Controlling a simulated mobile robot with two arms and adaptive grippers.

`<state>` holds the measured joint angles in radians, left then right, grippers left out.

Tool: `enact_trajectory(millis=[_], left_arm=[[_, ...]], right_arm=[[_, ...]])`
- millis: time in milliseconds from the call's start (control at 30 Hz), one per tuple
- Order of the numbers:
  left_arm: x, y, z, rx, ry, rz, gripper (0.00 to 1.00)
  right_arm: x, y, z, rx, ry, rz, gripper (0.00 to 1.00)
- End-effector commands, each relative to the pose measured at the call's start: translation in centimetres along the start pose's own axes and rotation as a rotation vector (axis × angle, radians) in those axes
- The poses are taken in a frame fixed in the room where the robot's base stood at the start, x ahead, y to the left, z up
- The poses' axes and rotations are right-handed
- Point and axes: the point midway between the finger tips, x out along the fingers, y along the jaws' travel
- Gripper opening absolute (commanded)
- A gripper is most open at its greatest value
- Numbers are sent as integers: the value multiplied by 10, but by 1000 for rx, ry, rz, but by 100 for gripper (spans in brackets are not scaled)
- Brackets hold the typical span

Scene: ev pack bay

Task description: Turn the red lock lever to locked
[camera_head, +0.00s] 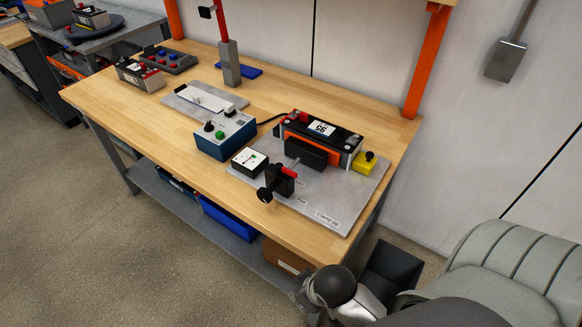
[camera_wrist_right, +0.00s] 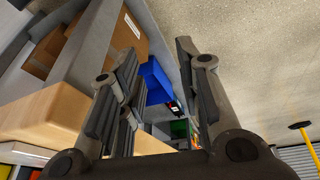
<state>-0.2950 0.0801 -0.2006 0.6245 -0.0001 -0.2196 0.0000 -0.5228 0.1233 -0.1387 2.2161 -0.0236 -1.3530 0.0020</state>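A short red lever (camera_head: 288,172) sits on top of a black block on the grey clamp plate (camera_head: 340,200), in front of the battery pack. I take it for the lock lever; small markings on the plate beside it are too small to read. A black round knob (camera_head: 265,194) on a rod sticks out at its front left. My right gripper (camera_wrist_right: 156,62) is open and empty in the right wrist view, its fingers apart beside the bench edge. In the head view it is low at the bottom, mostly hidden by my arm, well away from the lever. My left gripper is not in view.
A black and orange battery pack (camera_head: 325,135) stands behind the lever. A yellow block with a black knob (camera_head: 368,161), a blue control box (camera_head: 224,134) and a white-faced gauge (camera_head: 250,160) are nearby. A grey post (camera_head: 229,65) stands farther back. Bare wood (camera_head: 140,112) lies at left.

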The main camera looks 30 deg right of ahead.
Motion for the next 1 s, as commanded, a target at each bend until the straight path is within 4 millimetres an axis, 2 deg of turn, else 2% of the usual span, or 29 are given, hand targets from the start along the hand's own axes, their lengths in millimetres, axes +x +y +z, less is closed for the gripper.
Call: enact_trajectory(millis=[67,100,200,367,467,567,600,700,800,900,1000], left_arm=[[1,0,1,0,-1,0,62],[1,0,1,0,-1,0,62],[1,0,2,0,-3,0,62],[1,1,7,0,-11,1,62],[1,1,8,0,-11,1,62],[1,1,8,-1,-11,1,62],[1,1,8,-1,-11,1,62],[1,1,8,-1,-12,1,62],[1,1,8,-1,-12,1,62],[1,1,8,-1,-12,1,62],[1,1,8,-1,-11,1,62]], right_arm=[[-22,4,-13,-4,37,14,32],[-34,9,-27,-12,80,33,32],[-53,28,-85,-62,266,125,32],[-73,45,-158,-147,510,236,32],[-95,51,-208,-223,686,312,32],[-128,50,-262,-331,892,396,32],[-144,46,-282,-385,981,430,32],[-186,30,-326,-537,1198,509,32],[-228,4,-357,-716,1402,577,32],[-261,-28,-374,-921,1584,628,32],[-284,-63,-380,-1158,1737,661,32]])
